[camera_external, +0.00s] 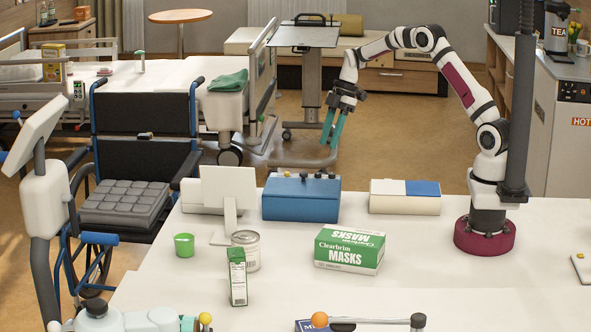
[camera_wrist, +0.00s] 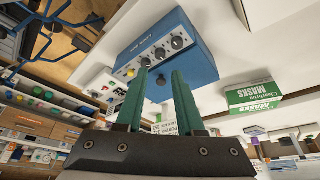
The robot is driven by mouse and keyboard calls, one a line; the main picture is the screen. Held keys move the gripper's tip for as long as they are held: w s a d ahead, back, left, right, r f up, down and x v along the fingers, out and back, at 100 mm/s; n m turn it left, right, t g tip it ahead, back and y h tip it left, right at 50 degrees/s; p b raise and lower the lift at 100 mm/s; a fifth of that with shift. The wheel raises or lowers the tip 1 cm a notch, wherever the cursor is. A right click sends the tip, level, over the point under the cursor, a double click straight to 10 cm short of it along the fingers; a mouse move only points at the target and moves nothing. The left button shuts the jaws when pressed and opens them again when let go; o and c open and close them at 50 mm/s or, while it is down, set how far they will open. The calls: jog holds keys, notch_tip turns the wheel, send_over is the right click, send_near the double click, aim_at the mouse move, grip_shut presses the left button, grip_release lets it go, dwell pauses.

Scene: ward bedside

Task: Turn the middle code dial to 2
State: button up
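A blue box (camera_external: 301,202) stands on the white table, left of my arm's base. A separate dark knob (camera_wrist: 162,80) shows between the fingers. My gripper (camera_external: 331,142) is held in the air behind the box. Its teal fingers, also in the wrist view (camera_wrist: 161,78), are apart, with nothing between them, and do not appear to touch the box.
A green-and-white masks box (camera_external: 349,250), a can (camera_external: 246,250), a small carton (camera_external: 238,277) and a green cup (camera_external: 184,245) stand on the table. A white box with a blue panel (camera_external: 405,197) is right of the blue box. A wheelchair (camera_external: 146,150) stands at left.

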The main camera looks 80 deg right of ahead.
aim_at(321, 175)
jog(key=x, duration=0.8)
jog(key=shift+f, duration=0.1)
grip_shut()
